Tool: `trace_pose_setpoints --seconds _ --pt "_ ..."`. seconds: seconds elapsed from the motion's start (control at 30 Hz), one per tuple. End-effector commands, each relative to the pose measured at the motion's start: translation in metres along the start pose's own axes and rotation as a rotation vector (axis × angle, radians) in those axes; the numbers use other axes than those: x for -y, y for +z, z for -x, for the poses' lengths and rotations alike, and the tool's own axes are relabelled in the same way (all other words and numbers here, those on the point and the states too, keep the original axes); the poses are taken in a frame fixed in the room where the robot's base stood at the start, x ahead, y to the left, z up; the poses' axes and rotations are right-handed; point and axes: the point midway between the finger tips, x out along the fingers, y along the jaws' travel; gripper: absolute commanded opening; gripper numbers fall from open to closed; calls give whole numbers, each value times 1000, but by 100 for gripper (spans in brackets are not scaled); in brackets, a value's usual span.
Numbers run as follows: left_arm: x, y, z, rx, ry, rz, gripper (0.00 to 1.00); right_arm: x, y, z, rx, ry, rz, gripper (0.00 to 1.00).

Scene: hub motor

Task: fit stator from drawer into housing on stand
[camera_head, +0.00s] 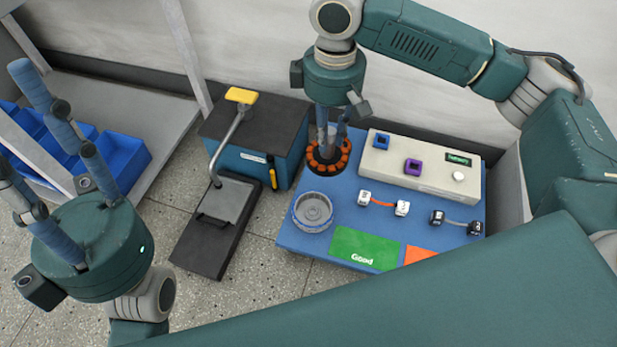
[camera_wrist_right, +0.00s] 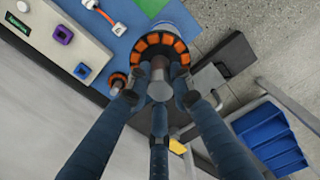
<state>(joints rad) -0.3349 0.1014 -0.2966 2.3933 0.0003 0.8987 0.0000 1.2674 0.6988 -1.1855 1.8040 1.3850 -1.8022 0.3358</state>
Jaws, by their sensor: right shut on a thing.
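My right gripper (camera_head: 328,128) is shut on the stator (camera_head: 328,160), a dark ring with orange windings, and holds it by its central shaft over the blue table. In the right wrist view the fingers close around the shaft, with the stator (camera_wrist_right: 160,46) beyond them. The housing (camera_head: 312,211), a round silver open cup, stands at the table's left, nearer than the stator and apart from it in the head view. In the wrist view it is largely hidden behind the stator. My left gripper (camera_head: 50,130) is open and empty at far left. I cannot make out a drawer.
A pale panel (camera_head: 420,182) with blue and purple parts lies behind small connectors (camera_head: 383,204). A green "Good" pad (camera_head: 362,248) lies at the table's front. A dark-topped cabinet (camera_head: 255,125) and a yellow-handled lever (camera_head: 241,96) stand left. Blue bins (camera_head: 120,163) are further left.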

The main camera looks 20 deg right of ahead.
Motion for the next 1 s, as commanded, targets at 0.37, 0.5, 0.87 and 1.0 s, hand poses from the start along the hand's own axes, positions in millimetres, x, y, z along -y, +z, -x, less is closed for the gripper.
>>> trace_pose_setpoints --seconds 0.37,0.5,0.87,1.0 --pt "-1 -5 -7 10 -9 7 40 -7 -33 -67 1 -3 904 0" --pt "-1 -5 -10 9 -9 7 40 -8 -40 -95 0 -3 1242 0" --pt "0 -5 -18 6 -6 4 40 -4 -42 -172 -2 -3 2107 0" --pt "0 -5 -20 6 -5 4 40 -1 -38 -195 -3 0 2374 0"
